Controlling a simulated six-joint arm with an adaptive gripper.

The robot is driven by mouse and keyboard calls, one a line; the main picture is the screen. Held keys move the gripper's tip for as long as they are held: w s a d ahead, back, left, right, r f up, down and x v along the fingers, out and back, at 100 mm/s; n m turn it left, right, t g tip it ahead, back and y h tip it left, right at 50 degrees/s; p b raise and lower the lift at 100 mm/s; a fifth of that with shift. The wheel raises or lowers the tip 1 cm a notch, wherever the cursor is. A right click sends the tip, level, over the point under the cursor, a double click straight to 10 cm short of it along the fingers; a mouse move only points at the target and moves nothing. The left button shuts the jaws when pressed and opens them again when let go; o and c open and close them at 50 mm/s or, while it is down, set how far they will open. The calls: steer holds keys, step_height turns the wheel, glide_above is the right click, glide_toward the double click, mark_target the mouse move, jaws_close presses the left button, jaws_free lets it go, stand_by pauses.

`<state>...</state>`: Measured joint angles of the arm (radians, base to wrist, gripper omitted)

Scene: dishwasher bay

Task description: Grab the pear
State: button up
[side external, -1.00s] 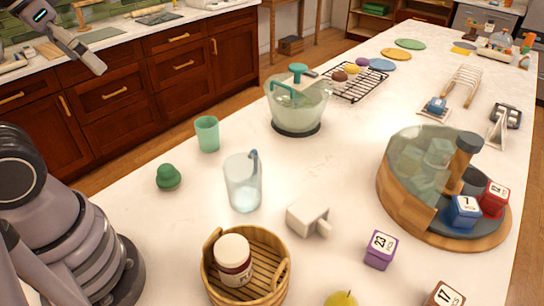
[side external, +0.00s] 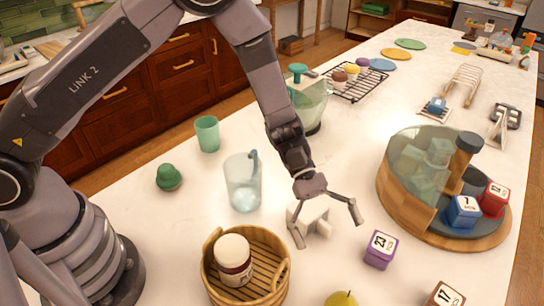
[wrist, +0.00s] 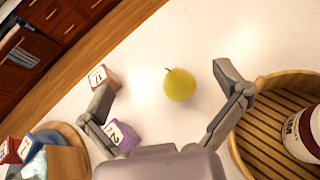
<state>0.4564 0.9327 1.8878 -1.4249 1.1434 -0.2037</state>
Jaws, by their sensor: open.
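The yellow-green pear (side external: 341,299) stands on the white counter at the bottom edge of the side view, partly cut off. In the wrist view the whole pear (wrist: 180,84) shows, its short dark stem at the upper left.
A wooden basket (side external: 211,277) with a labelled jar (side external: 233,258) stands left of the pear. A purple cube (side external: 380,250) and a brown cube (side external: 446,295) lie to its right. A round wooden tray (side external: 406,207) stands farther right.

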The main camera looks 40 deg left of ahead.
steer(key=n, duration=0.2)
glide_above(338, 293)
steer(key=w+a, duration=0.1)
steer(key=a, duration=0.1)
step_height(338, 293, down, 6)
steer(key=shift+h, duration=0.5)
steer(key=f, duration=0.5)
steer(key=shift+a, duration=0.2)
steer(key=shift+f, duration=0.65)
steer(key=x, duration=0.5)
steer(key=shift+w+f, duration=0.1)
steer(key=shift+f, duration=0.25)
steer(key=shift+c, duration=0.2)
steer(key=c, duration=1.3)
steer(key=shift+o, duration=0.2)
steer(key=shift+r, duration=0.1)
